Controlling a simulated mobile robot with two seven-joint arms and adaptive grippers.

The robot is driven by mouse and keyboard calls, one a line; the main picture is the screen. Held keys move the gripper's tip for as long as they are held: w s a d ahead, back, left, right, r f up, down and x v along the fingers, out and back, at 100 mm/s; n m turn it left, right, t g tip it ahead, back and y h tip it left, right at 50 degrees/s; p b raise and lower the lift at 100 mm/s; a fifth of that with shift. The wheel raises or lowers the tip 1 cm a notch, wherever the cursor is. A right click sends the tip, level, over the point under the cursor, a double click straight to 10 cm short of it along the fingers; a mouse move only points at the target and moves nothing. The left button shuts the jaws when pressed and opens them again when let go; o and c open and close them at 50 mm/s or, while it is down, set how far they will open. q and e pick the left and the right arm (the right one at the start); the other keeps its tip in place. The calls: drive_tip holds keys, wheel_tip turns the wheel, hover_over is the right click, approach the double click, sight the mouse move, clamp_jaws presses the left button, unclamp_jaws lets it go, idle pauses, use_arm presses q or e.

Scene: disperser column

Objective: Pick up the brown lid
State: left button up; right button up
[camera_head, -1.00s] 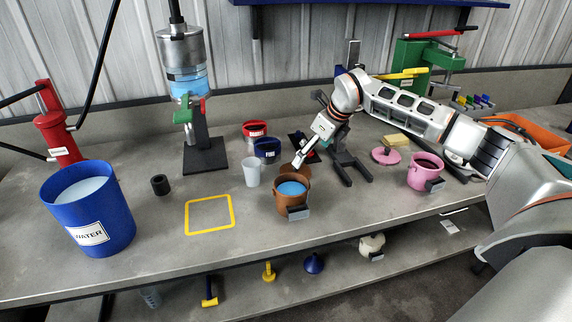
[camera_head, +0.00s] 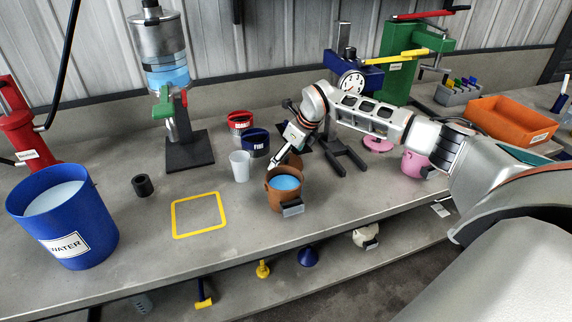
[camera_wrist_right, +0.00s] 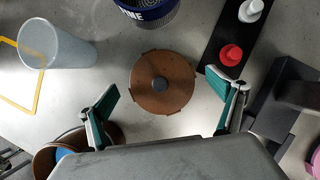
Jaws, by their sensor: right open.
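The brown lid (camera_wrist_right: 162,82) lies flat on the table in the right wrist view, round with a dark knob at its centre. In the head view a sliver of the brown lid (camera_head: 294,160) shows behind the brown pot (camera_head: 286,196), partly hidden by my right gripper (camera_head: 279,162). The right gripper (camera_wrist_right: 166,112) is open and empty, its two fingers on either side of the lid's near part in the picture. I cannot tell its height above the lid. The brown pot holds blue liquid, with its rim at lower left in the wrist view. My left gripper is not in view.
A translucent cup (camera_head: 240,165) and blue (camera_head: 255,142) and red containers (camera_head: 239,122) stand close to the lid. A dark stand (camera_head: 345,150) is to the right. A blue WATER bucket (camera_head: 65,220) stands at left. The yellow-outlined square (camera_head: 198,214) is empty.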

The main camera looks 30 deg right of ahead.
drive_tip(key=shift+w+f, duration=0.15)
drive_tip(key=shift+f, duration=0.15)
drive_tip(key=shift+r, duration=0.1)
drive_tip(key=c, duration=1)
